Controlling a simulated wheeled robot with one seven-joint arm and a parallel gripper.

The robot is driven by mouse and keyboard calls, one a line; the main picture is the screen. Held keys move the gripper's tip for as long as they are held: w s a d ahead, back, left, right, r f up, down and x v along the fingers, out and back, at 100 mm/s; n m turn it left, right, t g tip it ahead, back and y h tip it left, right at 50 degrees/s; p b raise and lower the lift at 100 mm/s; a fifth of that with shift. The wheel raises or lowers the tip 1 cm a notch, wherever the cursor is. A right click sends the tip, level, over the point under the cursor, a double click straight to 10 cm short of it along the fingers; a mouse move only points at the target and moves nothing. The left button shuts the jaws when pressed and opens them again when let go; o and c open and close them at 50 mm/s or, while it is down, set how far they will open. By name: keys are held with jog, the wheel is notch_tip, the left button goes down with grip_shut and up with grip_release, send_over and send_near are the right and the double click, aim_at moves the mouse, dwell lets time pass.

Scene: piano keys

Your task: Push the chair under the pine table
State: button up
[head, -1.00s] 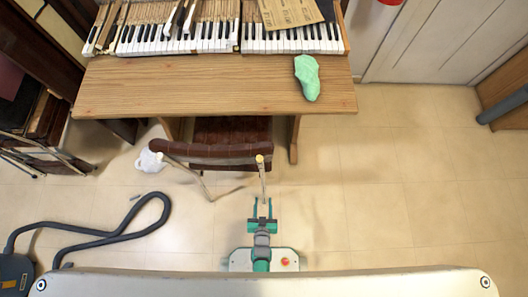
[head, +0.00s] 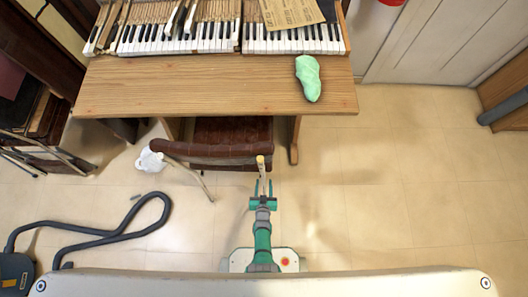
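The chair (head: 212,150) has a brown padded back and a brown seat. It stands at the near side of the pine table (head: 200,88), with its seat partly beneath the tabletop and its back outside the near edge. A pale-tipped metal post rises at the chair back's right end. My gripper (head: 263,187) is open, just below that post, with one finger to each side of the post's lower part in the picture. I cannot tell whether the fingers touch it. The table hides the front of the seat.
Piano keys (head: 180,38), a cardboard piece (head: 290,10) and a green cloth-like lump (head: 308,78) lie on the table. A white crumpled thing (head: 150,161) is on the floor left of the chair. A vacuum hose (head: 120,233) lies at lower left. The floor at right is clear.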

grip_shut()
jog(key=shift+a, duration=0.1)
jog(key=shift+w+a+r, duration=0.15)
jog(key=shift+w+a, duration=0.6)
jog(key=shift+w, duration=0.2)
jog(key=shift+w+a+r, duration=0.1)
jog(key=shift+w+a, duration=0.6)
jog(key=shift+w, duration=0.25)
jog(key=shift+o, duration=0.8)
grip_release()
jog(key=shift+s, duration=0.1)
jog(key=shift+s+f, duration=0.15)
